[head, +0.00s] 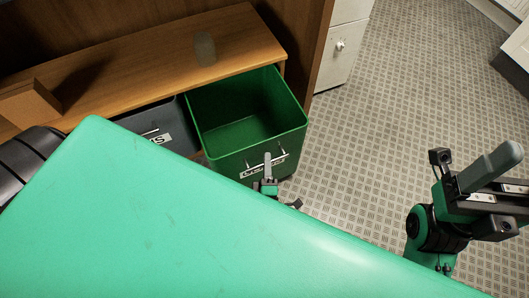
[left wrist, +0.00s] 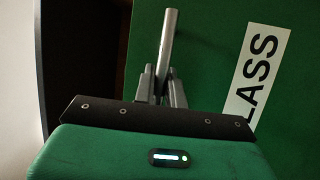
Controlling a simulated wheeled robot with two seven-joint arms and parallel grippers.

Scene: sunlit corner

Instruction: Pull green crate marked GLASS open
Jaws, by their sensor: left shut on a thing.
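The green crate (head: 248,133) stands well out from under the wooden bench in the head view, and its open top shows an empty inside. Its front carries a metal bar handle and a white label, partly covered by my gripper. In the left wrist view the label (left wrist: 257,75) reads "LASS", the rest hidden. My left gripper (head: 268,182) is at the crate's front, shut on the handle (left wrist: 168,45), which stands between its fingers in the wrist view. My right gripper (head: 490,168) is over the floor at the right, away from the crate; its jaw opening is unclear.
A dark grey crate (head: 171,125) with a white label sits left of the green one, under the wooden bench (head: 150,75). A cardboard box (head: 28,103) and a see-through tumbler (head: 204,48) stand on top. A white cabinet (head: 341,45) stands behind. Patterned floor (head: 370,130) is clear on the right.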

